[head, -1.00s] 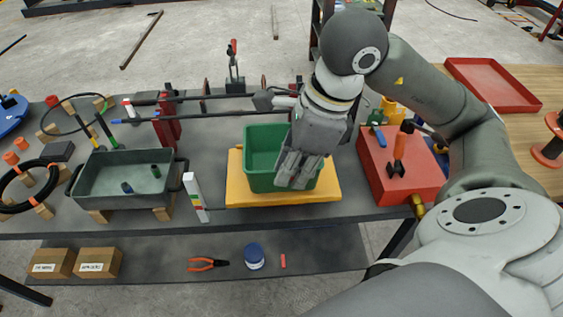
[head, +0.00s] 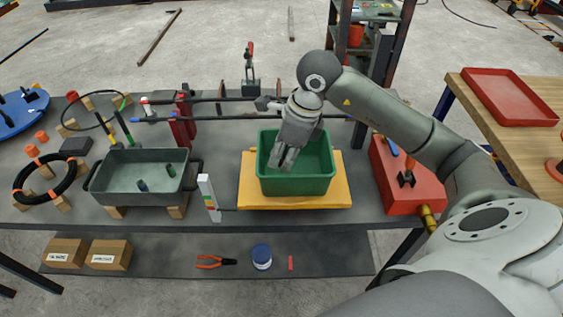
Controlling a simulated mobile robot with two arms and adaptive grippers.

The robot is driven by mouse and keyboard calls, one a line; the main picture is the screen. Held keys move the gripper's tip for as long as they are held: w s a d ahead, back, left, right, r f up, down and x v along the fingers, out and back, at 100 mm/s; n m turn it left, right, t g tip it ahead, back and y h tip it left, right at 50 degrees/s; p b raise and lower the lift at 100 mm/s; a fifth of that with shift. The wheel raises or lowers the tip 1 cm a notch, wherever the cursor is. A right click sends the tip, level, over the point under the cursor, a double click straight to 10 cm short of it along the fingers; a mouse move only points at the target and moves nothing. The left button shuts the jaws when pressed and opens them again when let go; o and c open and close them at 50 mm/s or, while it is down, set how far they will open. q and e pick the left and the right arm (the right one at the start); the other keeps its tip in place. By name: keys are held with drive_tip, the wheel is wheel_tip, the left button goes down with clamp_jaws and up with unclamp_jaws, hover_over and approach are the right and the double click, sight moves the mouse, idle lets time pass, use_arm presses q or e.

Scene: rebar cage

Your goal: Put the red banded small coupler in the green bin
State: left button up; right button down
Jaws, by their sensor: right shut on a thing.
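The green bin (head: 310,186) stands on a yellow board on the bench. My right gripper (head: 283,162) points down at the bin's mouth, its fingertips over or just inside the left half. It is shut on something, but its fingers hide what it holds. I cannot make out the red banded small coupler anywhere. The grey tray (head: 135,197) at left holds a small green-banded piece (head: 171,170) and a small dark bluish piece (head: 143,186). My left gripper is not in view.
Long dark bars (head: 225,117) lie behind the bin. A white post with coloured bands (head: 208,195) stands between tray and bin. A red box (head: 410,190) is at right. The lower shelf holds pliers (head: 214,262), a blue-lidded jar (head: 261,257) and a small red piece (head: 291,263).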

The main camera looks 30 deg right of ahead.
sight(281, 164)
drive_tip(key=shift+w+f, duration=0.25)
drive_tip(key=shift+f, duration=0.1)
drive_tip(key=shift+d+p+x, duration=0.15)
drive_tip(key=shift+p+x, duration=0.15)
drive_tip(key=shift+x, duration=0.5)
drive_tip(key=shift+d+p+x, duration=0.2)
drive_tip(key=shift+p+x, duration=0.05)
drive_tip(key=shift+x, duration=0.55)
drive_tip(key=shift+s+f, duration=0.1)
drive_tip(key=shift+s, duration=0.05)
drive_tip(key=shift+f, duration=0.15)
drive_tip(key=c, duration=1.4)
unclamp_jaws()
drive_tip(key=shift+r, duration=0.25)
drive_tip(key=b+v, duration=0.1)
drive_tip(key=v, duration=1)
drive_tip(key=shift+d+r, duration=0.1)
drive_tip(key=shift+r, duration=0.3)
